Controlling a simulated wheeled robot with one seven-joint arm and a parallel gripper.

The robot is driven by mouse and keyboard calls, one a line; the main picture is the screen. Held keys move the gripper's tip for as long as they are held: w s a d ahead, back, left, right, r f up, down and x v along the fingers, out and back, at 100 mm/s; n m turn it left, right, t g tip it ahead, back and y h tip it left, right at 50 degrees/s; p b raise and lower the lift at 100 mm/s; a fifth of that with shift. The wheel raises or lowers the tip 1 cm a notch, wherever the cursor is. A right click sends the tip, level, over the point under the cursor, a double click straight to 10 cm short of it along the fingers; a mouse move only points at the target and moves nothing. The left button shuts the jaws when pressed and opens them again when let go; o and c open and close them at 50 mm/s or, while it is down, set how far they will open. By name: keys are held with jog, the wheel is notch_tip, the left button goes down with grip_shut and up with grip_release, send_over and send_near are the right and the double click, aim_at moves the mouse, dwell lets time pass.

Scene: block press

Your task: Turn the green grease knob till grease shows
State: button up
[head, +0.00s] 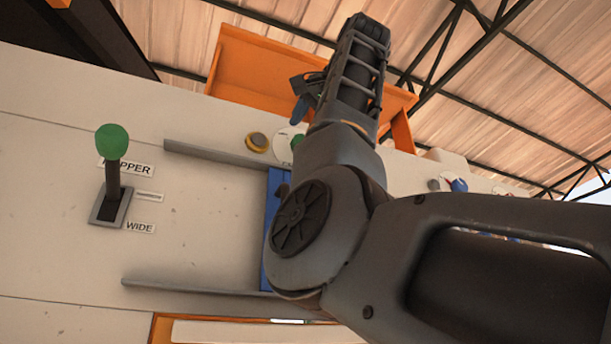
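A round white plate (284,147) with a bit of green (297,142) on it is on the pale panel, right of a yellow-rimmed button. The green part looks like a knob, but my arm covers most of it, and I see no grease there. My gripper (303,98) is at the end of my raised arm, in front of the orange hopper and just above the white plate in the picture. One blue-tipped finger shows. The arm hides the rest, so I cannot tell whether the gripper is open or touching anything.
A lever with a green ball top (112,142) stands at the left beside "HOPPER" and "WIDE" labels. A yellow-rimmed button (257,142), two grey rails (215,154) and a blue plate (269,215) are on the panel. The orange hopper (262,72) is above.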

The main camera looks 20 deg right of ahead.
jog(key=s, duration=0.3)
jog(key=s+b, duration=0.1)
jog(key=shift+s+r, duration=0.3)
jog(key=shift+s, duration=0.1)
